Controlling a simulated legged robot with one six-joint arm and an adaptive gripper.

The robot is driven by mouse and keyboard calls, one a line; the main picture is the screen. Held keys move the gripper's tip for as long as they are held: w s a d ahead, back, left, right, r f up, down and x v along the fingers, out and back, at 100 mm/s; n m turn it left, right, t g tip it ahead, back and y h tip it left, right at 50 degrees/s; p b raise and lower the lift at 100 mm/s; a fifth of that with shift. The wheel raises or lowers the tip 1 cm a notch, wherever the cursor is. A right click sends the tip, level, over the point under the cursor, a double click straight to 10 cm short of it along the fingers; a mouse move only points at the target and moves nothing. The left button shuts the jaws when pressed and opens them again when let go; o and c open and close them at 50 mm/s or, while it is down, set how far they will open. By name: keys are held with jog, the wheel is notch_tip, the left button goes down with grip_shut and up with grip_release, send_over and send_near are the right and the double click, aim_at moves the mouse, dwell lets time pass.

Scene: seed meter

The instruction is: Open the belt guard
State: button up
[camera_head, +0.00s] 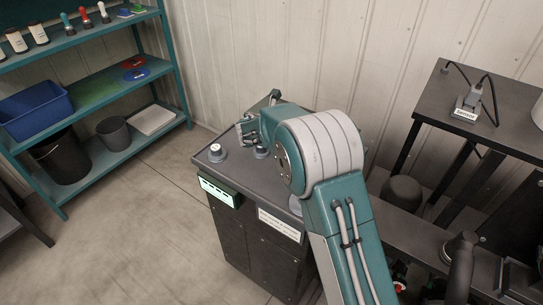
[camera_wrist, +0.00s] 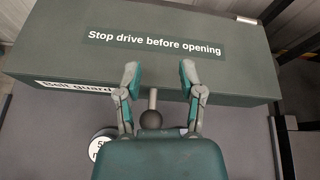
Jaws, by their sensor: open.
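The belt guard (camera_wrist: 160,55) is a dark grey-green box across the wrist view. It carries the labels "Stop drive before opening" and, on its near edge, "Belt guard". A short pale stem with a dark ball knob (camera_wrist: 151,118) sticks out from its near side. My gripper (camera_wrist: 160,76) is open, its two fingers on either side of the stem. The fingertips appear over the guard's near edge, and I cannot tell whether they touch it. In the head view my arm hides the guard, and only part of my gripper shows above the dark cabinet top (camera_head: 200,160).
A round white dial or label (camera_wrist: 102,148) is partly hidden beside my gripper. The cabinet bears a white-topped knob (camera_head: 216,151) and a lit green display (camera_head: 219,191). A teal shelf (camera_head: 92,78) stands left, a dark bench (camera_head: 440,100) right. Floor between shelf and cabinet is clear.

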jog(key=f+t, duration=0.1)
jog(key=f, duration=0.1)
jog(key=f+t+h, duration=0.1)
jog(key=f, duration=0.1)
jog(key=f+t+h, duration=0.1)
jog(key=f, duration=0.1)
jog(key=shift+s+a+f+t, duration=0.25)
jog(key=shift+s+a+t, duration=0.1)
jog(key=shift+a+t, duration=0.05)
jog(key=shift+s+a, duration=0.2)
jog(key=shift+s, duration=0.05)
jog(key=shift+h, duration=0.3)
jog(key=v, duration=0.6)
jog(key=shift+s+a, duration=0.15)
jog(key=shift+s, duration=0.15)
